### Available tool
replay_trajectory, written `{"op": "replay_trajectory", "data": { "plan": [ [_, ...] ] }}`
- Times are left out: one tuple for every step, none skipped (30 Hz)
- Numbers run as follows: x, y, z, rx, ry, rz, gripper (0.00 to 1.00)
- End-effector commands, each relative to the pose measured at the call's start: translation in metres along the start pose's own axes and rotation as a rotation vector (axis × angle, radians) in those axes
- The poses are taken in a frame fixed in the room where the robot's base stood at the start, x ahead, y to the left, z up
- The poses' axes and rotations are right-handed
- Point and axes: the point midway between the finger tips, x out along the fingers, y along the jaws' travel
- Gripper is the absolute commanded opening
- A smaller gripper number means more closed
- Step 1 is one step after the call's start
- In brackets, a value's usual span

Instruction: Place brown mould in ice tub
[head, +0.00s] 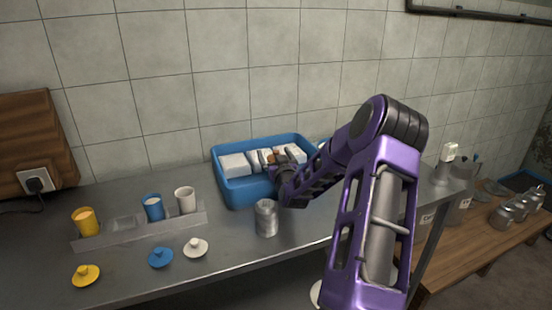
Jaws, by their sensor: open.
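The ice tub (238,192) is a blue rectangular tub on the metal counter, with white ice blocks inside. A small brown patch, apparently the brown mould (269,155), shows among the ice blocks, right at my gripper's tips. My purple arm reaches in from the right, and my gripper (271,162) is over the tub's inside, open. The fingers and wrist partly hide the mould, so I cannot tell whether they touch it or how it sits on the ice.
A grey metal canister (266,218) stands just in front of the tub. A rack (140,231) with yellow, blue and white cups stands at left, with a yellow lid (86,276), blue lid (160,257) and white lid (195,248) before it. Tiled wall behind.

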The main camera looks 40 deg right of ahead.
Motion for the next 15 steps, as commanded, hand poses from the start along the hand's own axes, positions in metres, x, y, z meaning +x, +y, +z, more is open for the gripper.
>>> {"op": "replay_trajectory", "data": {
  "plan": [
    [0.0, 0.0, -0.004, 0.001, 0.0, 0.0, 1.0],
    [-0.001, 0.0, -0.004, 0.001, 0.0, 0.0, 1.0],
    [-0.006, 0.0, -0.002, -0.001, -0.001, 0.0, 1.0],
    [-0.01, 0.001, -0.002, -0.002, -0.001, 0.0, 1.0],
    [-0.015, 0.001, -0.002, -0.002, -0.001, 0.0, 1.0],
    [-0.022, 0.0, -0.002, -0.002, -0.002, 0.0, 1.0],
    [-0.028, 0.0, -0.002, -0.003, -0.001, 0.0, 1.0],
    [-0.035, 0.0, -0.002, -0.002, -0.002, 0.0, 1.0],
    [-0.043, 0.0, -0.002, -0.001, -0.002, 0.0, 1.0],
    [-0.05, 0.0, -0.002, -0.002, -0.002, 0.0, 1.0],
    [-0.057, 0.001, -0.002, -0.002, -0.002, 0.001, 1.0],
    [-0.065, 0.001, -0.002, -0.002, -0.001, 0.002, 1.0],
    [-0.072, 0.001, -0.002, -0.002, -0.002, 0.001, 1.0],
    [-0.078, 0.0, -0.002, -0.002, -0.002, 0.001, 1.0],
    [-0.085, 0.0, -0.002, -0.002, -0.002, 0.0, 1.0]
  ]
}}
